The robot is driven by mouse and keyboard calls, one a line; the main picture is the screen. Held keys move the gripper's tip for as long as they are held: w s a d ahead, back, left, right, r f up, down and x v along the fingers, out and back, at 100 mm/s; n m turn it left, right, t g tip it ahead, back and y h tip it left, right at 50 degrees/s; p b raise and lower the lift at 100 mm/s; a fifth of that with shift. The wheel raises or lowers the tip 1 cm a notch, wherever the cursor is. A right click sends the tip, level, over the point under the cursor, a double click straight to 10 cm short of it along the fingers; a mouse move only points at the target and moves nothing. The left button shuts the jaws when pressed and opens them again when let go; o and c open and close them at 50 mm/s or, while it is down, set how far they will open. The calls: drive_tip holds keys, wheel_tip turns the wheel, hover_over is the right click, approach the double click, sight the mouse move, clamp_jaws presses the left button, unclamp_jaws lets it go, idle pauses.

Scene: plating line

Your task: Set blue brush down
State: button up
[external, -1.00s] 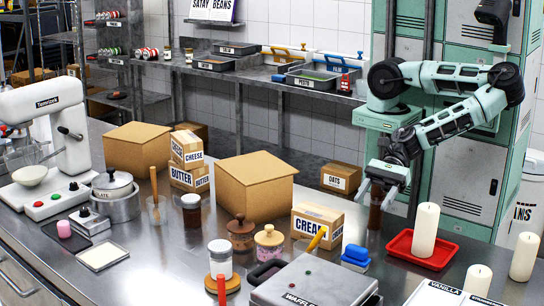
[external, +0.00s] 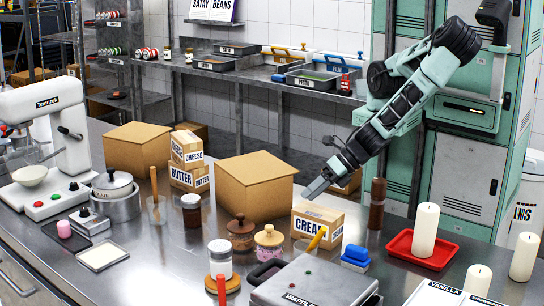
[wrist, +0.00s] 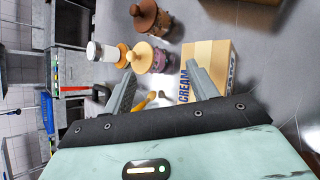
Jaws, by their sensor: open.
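A small blue block-like thing (external: 355,254) with a paler underside lies on the steel counter, right of the waffle maker. It may be the blue brush, but its bristles are too small to make out. My gripper (external: 314,190) is open and empty, above the CREAM box (external: 315,224). In the wrist view, my gripper (wrist: 163,88) has its two fingers apart, with the CREAM box (wrist: 205,62) beyond the right one. A yellow handle (wrist: 146,101) shows beyond the gap between the fingers. I cannot make out the blue thing in the wrist view.
A brown mill (external: 377,204) stands right of the CREAM box. A red tray (external: 450,250) holds a tall candle (external: 425,230). A large carton (external: 254,190) stands left, with lidded jars (external: 269,243) in front. The waffle maker (external: 315,285) fills the front.

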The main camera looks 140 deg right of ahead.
drive_tip(key=d+r+m+g+y, duration=0.15)
drive_tip(key=d+m+g, duration=0.25)
drive_tip(key=d+m, duration=0.6)
drive_tip(key=n+g+y+b, duration=0.4)
drive_tip(key=n+y+b, duration=0.5)
drive_tip(key=y+b, duration=0.1)
approach(357, 247)
drive_tip(key=p+x, duration=0.3)
drive_tip(key=x, duration=0.3)
drive_tip(key=shift+a+f, duration=0.1)
drive_tip(key=shift+f, duration=0.25)
drive_tip(key=shift+h, duration=0.25)
drive_tip(key=shift+p+x, duration=1.25)
drive_tip(key=shift+x, duration=1.4)
drive_tip(key=shift+r, duration=0.1)
drive_tip(key=c, duration=1.2)
drive_tip(key=shift+o, duration=0.2)
